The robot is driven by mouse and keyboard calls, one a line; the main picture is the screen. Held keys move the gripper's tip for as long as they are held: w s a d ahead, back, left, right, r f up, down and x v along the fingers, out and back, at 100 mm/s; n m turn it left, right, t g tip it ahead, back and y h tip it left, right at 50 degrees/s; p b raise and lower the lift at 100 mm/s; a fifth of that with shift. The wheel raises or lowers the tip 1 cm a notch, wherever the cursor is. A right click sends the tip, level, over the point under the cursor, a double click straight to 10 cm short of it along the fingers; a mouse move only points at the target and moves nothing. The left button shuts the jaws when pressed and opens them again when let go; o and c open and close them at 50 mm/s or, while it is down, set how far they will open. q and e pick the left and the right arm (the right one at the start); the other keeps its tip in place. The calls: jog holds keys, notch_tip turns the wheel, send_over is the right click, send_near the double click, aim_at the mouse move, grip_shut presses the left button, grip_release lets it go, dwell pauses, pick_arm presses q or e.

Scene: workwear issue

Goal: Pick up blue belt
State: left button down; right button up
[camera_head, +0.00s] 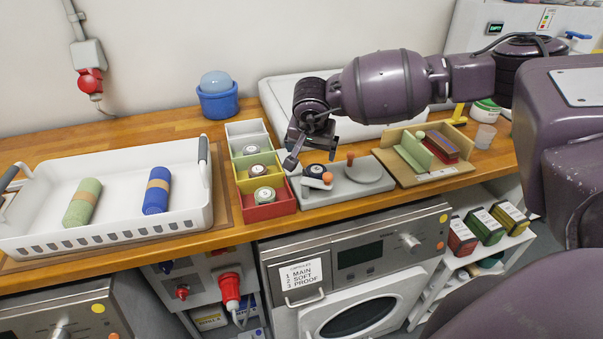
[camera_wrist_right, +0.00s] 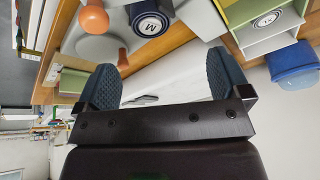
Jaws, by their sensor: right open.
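A dark round coil with a white M label (camera_head: 316,171) sits on the grey tray (camera_head: 372,184), next to an orange knob. It also shows in the right wrist view as a blue-black coil (camera_wrist_right: 150,20); I take it for the blue belt. A blue roll with a tan band (camera_head: 157,192) lies in the white basket (camera_head: 122,234) at the left. My right gripper (camera_head: 303,152) is open and empty, just above and left of the coil. In the right wrist view its fingers (camera_wrist_right: 165,85) are spread apart. My left gripper is out of view.
A box with white, green, yellow and red compartments (camera_head: 268,212) holds labelled coils, left of the grey tray. A green roll (camera_head: 83,203) shares the basket. A wooden holder (camera_head: 462,174) stands right of the tray; a blue tub (camera_head: 217,103) stands behind.

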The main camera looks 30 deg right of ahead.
aim_at(317, 169)
jog(key=shift+n, duration=0.6)
jog(key=shift+s+d+p+x, duration=0.15)
jog(key=shift+x, duration=1.65)
jog(key=shift+s+d+p+x, duration=0.1)
jog(key=shift+s+x, duration=0.1)
jog(key=shift+x, duration=1.6)
jog(key=shift+s+d+p+x, duration=0.15)
jog(key=shift+x, duration=1.65)
jog(key=c, duration=1.1)
jog(key=shift+o, duration=0.2)
jog(key=shift+r, duration=0.1)
